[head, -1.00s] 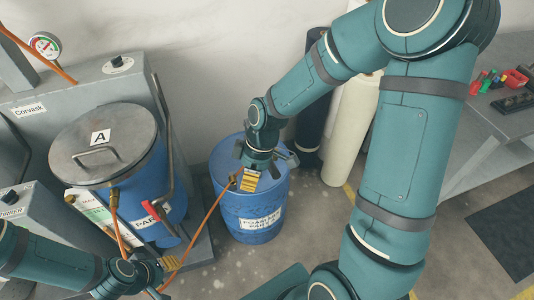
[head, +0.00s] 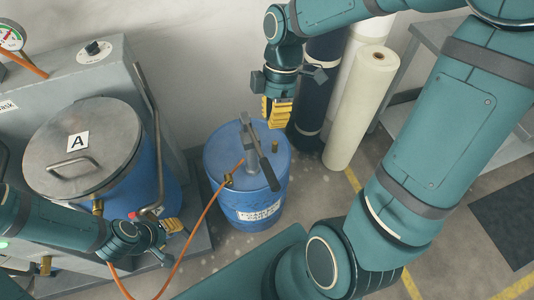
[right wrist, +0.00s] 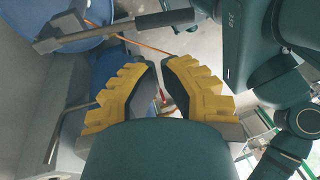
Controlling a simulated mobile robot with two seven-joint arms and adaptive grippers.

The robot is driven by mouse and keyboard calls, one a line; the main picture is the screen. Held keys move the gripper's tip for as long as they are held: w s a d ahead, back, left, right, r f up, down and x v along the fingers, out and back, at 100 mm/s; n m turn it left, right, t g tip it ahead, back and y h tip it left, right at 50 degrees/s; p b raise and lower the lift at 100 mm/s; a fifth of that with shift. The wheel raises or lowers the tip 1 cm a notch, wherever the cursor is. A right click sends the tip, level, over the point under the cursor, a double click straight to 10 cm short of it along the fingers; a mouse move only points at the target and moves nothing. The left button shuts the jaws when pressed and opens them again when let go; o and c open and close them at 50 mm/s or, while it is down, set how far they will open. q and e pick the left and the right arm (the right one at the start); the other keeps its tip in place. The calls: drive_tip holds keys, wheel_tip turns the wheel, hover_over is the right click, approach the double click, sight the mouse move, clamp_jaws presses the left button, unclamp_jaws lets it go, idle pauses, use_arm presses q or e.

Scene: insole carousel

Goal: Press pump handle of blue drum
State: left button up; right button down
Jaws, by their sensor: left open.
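The blue drum (head: 222,170) stands on the floor at the middle of the head view. A grey hand pump (head: 251,150) stands on its lid, and its lever handle with a dark grip (head: 269,174) slopes down toward the drum's front right. The handle (right wrist: 110,32) and its dark grip (right wrist: 166,18) also cross the top of the right wrist view. My right gripper (head: 278,124) hangs above the drum's back right, apart from the handle and empty. Its yellow fingers (right wrist: 158,65) are close together with a narrow gap. My left gripper (head: 174,228) is open, left of the drum.
A blue tank with a grey lid (head: 110,130) marked A stands at left before a grey machine (head: 80,75). An orange hose (head: 195,225) runs from the drum. Dark and white rolls (head: 362,105) stand behind the drum at right. A grey table is at far right.

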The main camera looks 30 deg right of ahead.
sight(266, 169)
use_arm(q)
drive_tip(key=shift+s, duration=0.1)
use_arm(e)
drive_tip(key=shift+s+a, duration=0.1)
drive_tip(key=b+x, duration=0.3)
drive_tip(key=x, duration=1.1)
use_arm(q)
drive_tip(key=f, duration=0.1)
drive_tip(key=s+f, duration=0.1)
drive_tip(key=f, duration=0.1)
drive_tip(key=shift+f, duration=0.15)
drive_tip(key=shift+f, duration=0.1)
use_arm(e)
drive_tip(key=shift+f, duration=0.1)
